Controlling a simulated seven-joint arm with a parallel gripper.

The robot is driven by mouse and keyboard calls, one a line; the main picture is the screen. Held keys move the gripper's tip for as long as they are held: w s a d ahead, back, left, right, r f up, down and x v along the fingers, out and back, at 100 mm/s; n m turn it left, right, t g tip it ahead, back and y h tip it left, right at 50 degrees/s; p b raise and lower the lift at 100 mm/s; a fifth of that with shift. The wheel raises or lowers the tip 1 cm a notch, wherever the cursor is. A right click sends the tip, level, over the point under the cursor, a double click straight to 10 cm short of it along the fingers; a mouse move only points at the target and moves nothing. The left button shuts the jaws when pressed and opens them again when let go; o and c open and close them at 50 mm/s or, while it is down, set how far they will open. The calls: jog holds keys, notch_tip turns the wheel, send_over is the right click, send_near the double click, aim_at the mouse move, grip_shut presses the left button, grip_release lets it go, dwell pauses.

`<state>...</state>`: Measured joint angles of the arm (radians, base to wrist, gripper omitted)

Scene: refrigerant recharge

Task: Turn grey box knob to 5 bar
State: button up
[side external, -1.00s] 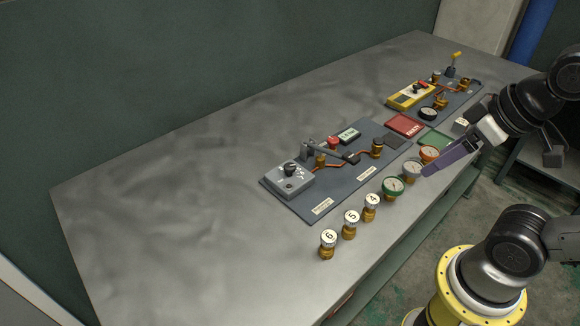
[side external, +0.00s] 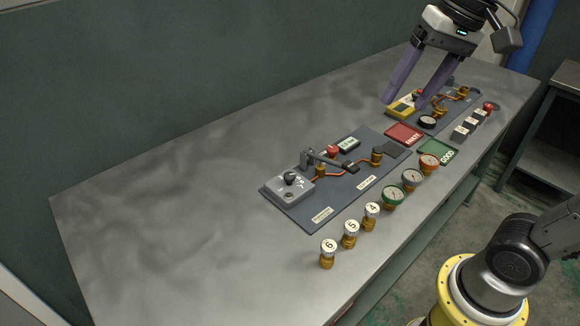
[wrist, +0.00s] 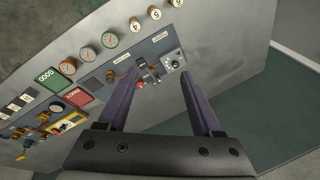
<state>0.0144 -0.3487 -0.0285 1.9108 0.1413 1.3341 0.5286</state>
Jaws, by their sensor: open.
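The grey box (side external: 293,187) sits at the near left end of the nearer dark panel, with a black knob (side external: 290,178) on its top. The knob's setting is too small to read. The grey box also shows in the wrist view (wrist: 174,62), ahead of my fingers and between their lines. My gripper (side external: 403,101) is open and empty, with purple fingers pointing down above the far part of the table, well apart from the grey box. In the wrist view my gripper (wrist: 155,75) shows both fingers spread wide.
Numbered caps (side external: 350,233) and gauges (side external: 392,196) line the front edge. Red (side external: 404,134) and green (side external: 438,152) trays and a yellow device (side external: 401,107) stand farther back. The table's left is clear.

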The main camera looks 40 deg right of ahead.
jog(key=w+r+m+g, duration=0.1)
jog(key=w+m+g, duration=0.1)
jog(key=w, duration=0.7)
jog(key=m+g+y, duration=0.2)
jog(key=g, duration=0.1)
send_over(290, 174)
jog(key=w+d, duration=0.2)
jog(key=d, duration=0.2)
notch_tip(290, 174, down, 10)
jog(key=shift+g, duration=0.4)
jog(key=x, duration=0.6)
jog(key=w+d+f+x, duration=0.1)
jog(key=x, duration=0.5)
jog(key=w+d+x, duration=0.1)
jog(key=x, duration=0.5)
jog(key=shift+w+f, duration=0.2)
jog(key=shift+f, duration=0.15)
grip_shut()
